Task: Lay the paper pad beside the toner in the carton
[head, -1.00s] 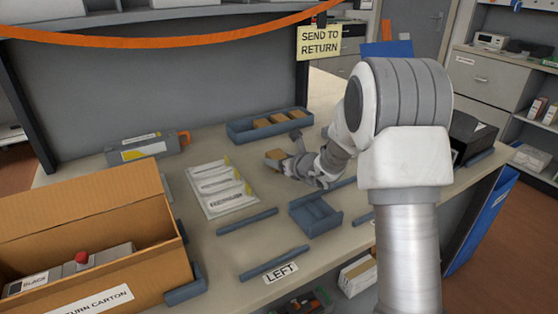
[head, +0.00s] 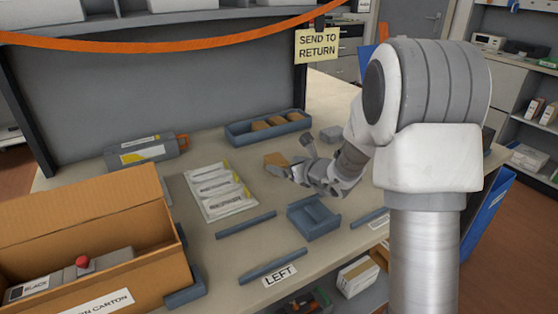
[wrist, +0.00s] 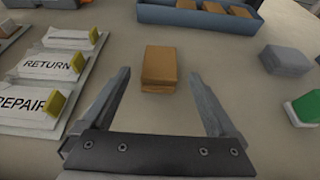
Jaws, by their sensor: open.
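A brown block (wrist: 160,68), which I take for the paper pad, lies on the table in the wrist view; it also shows in the head view (head: 275,159). My gripper (wrist: 160,80) is open and empty, with its fingers at either side of the block's near end and not closed on it. In the head view my gripper (head: 290,163) is beside the block, partly hidden by my wrist. The open return carton (head: 85,213) stands at the left front. A grey toner (head: 70,275) labelled BLACK, with a red knob, lies inside it.
A blue tray (head: 240,137) holding several brown blocks stands behind. Left of the block are white labelled packets (head: 220,190). A small grey block (head: 331,135) lies right of the tray. Blue strips (head: 272,266) and a blue holder (head: 322,230) lie in front.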

